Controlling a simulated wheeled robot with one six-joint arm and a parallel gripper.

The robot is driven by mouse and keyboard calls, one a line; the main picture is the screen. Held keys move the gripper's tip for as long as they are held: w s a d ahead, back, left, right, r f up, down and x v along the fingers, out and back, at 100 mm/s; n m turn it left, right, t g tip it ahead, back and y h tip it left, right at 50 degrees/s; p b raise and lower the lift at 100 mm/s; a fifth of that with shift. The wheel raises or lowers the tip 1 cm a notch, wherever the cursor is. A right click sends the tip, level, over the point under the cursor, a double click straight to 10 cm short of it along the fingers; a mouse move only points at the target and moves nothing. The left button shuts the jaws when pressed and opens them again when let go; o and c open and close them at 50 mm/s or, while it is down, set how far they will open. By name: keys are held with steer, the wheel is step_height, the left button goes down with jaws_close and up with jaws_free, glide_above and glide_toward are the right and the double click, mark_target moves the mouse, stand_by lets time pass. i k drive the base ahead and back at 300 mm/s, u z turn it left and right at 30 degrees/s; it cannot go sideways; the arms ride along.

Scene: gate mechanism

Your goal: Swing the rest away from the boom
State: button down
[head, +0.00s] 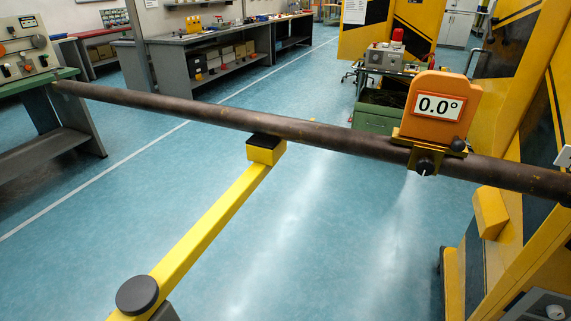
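The boom (220,113) is a long brown metal bar running from the upper left to the right edge in the head view. The rest is a yellow arm (205,233) reaching from the lower left up to the boom. Its head with a black pad (266,148) lies directly under the boom and appears to touch it. A round black knob (137,295) sits on the rest's near end. My gripper is not in view.
A yellow and black machine frame (490,265) stands at the right, close to the boom. A green-topped bench (50,85) with a control panel is at the left. Grey workbenches (200,40) line the back. The blue floor (310,240) right of the rest is clear.

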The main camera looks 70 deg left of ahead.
mark_target(139, 297)
steer(key=u, duration=0.4)
steer(key=i, duration=0.6)
steer(key=u, duration=1.1)
steer(key=i, duration=0.4)
steer(key=u, duration=0.45)
